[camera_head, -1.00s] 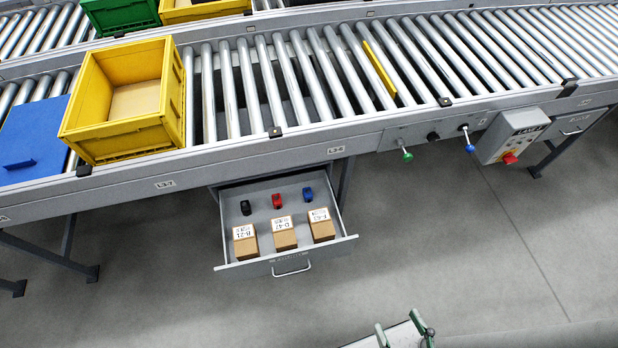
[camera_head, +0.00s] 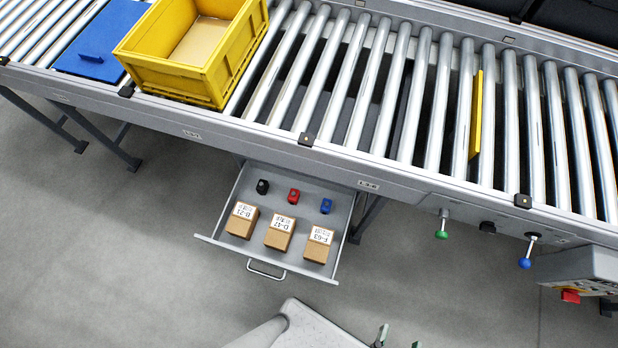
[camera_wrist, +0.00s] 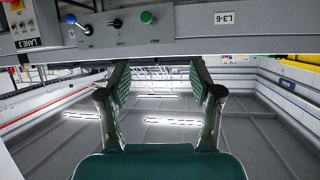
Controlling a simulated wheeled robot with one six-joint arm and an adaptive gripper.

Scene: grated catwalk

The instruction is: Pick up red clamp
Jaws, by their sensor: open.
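The red clamp (camera_head: 293,196) lies in the open drawer (camera_head: 345,205) under the conveyor, between a black clamp (camera_head: 262,187) and a blue clamp (camera_head: 326,206). My gripper (camera_head: 398,338) shows only in part at the bottom edge of the head view, in front of the drawer and to its right. In the wrist view my gripper (camera_wrist: 160,92) has its two green-padded fingers apart, with nothing between them. The clamp is not in the wrist view.
Three labelled cardboard boxes (camera_head: 279,233) stand in the front of the drawer, before the clamps. The roller conveyor (camera_head: 343,85) overhangs the drawer and carries a yellow crate (camera_head: 190,82). A control box (camera_head: 585,265) hangs at the right. The grey floor left of the drawer is clear.

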